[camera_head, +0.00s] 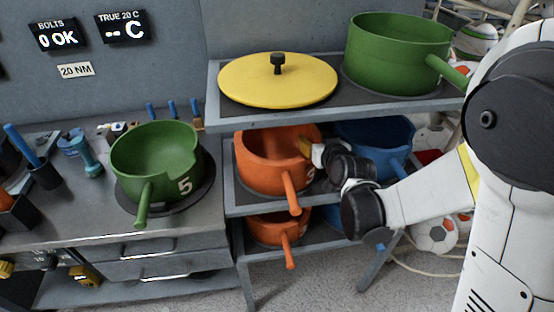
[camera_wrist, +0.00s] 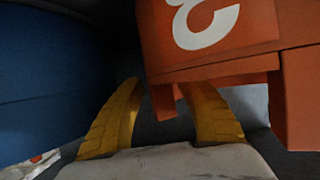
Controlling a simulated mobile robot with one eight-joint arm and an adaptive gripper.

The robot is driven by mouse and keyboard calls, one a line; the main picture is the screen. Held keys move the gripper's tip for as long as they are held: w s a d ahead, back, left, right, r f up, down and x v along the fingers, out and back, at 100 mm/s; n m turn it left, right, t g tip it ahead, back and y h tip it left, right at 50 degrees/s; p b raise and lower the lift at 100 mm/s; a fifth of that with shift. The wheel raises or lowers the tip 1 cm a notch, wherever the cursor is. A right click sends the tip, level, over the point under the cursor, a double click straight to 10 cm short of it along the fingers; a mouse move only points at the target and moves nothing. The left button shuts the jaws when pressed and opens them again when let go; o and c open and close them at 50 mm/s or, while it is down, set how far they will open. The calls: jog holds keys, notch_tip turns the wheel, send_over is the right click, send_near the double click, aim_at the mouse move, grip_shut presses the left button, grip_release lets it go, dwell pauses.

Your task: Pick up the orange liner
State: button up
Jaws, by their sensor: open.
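An orange pot-shaped liner (camera_head: 262,165) with a handle at its front sits on the middle shelf. A second, smaller-looking orange pot (camera_head: 268,230) sits on the shelf below. My gripper (camera_head: 318,152) is at the right side of the upper orange liner, between it and a blue pot (camera_head: 372,132). In the wrist view, my yellow fingers (camera_wrist: 162,92) are spread apart. An orange wall with a white digit, seemingly an upside-down 3 (camera_wrist: 203,22), is close above them, and an orange tab shows between them. I cannot tell whether the fingers touch it.
A yellow lid (camera_head: 250,85) and a green pot (camera_head: 390,60) stand on the top shelf, above my gripper. Another green pot (camera_head: 150,150), marked 5, stands on the left counter. The grey shelf frame (camera_head: 247,210) surrounds the orange pots. A football (camera_head: 435,236) lies on the right.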

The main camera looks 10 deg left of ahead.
jog(key=shift+s+r, duration=0.1)
jog(key=shift+c, duration=0.5)
grip_shut()
